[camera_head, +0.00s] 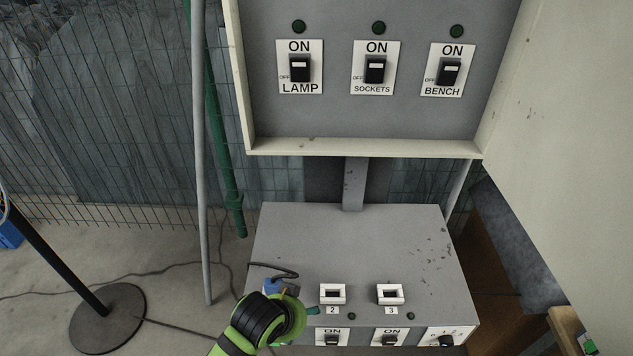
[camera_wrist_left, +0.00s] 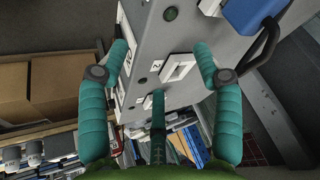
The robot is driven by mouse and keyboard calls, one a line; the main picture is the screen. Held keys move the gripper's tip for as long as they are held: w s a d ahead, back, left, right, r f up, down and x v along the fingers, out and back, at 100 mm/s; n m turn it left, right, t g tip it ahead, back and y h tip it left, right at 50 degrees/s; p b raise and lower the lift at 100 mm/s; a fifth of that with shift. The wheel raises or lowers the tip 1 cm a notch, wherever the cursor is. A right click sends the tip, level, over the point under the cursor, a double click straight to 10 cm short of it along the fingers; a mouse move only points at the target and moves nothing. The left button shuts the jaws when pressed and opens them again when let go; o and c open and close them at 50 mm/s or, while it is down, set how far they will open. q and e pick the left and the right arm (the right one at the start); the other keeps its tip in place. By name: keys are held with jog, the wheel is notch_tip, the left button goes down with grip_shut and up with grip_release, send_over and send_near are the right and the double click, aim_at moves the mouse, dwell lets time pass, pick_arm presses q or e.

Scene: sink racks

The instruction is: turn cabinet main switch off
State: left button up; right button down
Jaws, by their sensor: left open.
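No switch labelled main is readable. The open grey cabinet (camera_head: 415,120) holds three black switches marked LAMP (camera_head: 300,68), SOCKETS (camera_head: 375,69) and BENCH (camera_head: 448,72), each with ON above and OFF at its left. Below it, a grey socket box (camera_head: 345,240) has ON-marked switches (camera_head: 332,339) and (camera_head: 390,339) and a rotary knob (camera_head: 446,341) on its front, partly cut off. My left gripper (camera_head: 308,311) is at the box's left front, mostly hidden by its own wrist. In the wrist view the left gripper (camera_wrist_left: 160,50) is open and empty, its fingers facing the box.
A blue plug (camera_head: 280,287) with a black cable sits left of sockets 2 (camera_head: 333,293) and 3 (camera_head: 390,293). The cabinet's open door (camera_head: 570,120) stands at the right. A grey pole (camera_head: 200,150) and a round black stand base (camera_head: 108,320) are at the left.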

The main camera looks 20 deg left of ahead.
pick_arm(q)
jog(key=w+d+r+m+t, duration=0.1)
jog(key=w+r+m+t, duration=0.15)
jog(key=w+r, duration=0.55)
jog(key=w+d+r+m+t+p, duration=0.15)
jog(key=w+r+m, duration=0.3)
jog(key=r, duration=0.75)
jog(key=w+d+r+m+t, duration=0.2)
jog(key=w+r+m, duration=0.1)
jog(key=w+r, duration=0.55)
jog(key=s+a+r+m+t+y+p, duration=0.1)
jog(key=s+a+r+m+t+y, duration=0.15)
jog(key=r, duration=1.45)
jog(key=s+a+r+m+t+y, duration=0.1)
jog(key=a+r+m+t+y, duration=0.25)
jog(key=r, duration=1.35)
jog(key=p+x, duration=0.4)
jog(key=x, duration=0.3)
jog(key=shift+w+n+p, duration=0.3)
jog(key=shift+p, duration=0.05)
pick_arm(e)
notch_tip(320, 180, up, 7)
jog(key=w, duration=0.1)
jog(key=shift+w, duration=0.1)
pick_arm(q)
jog(key=c, duration=1.2)
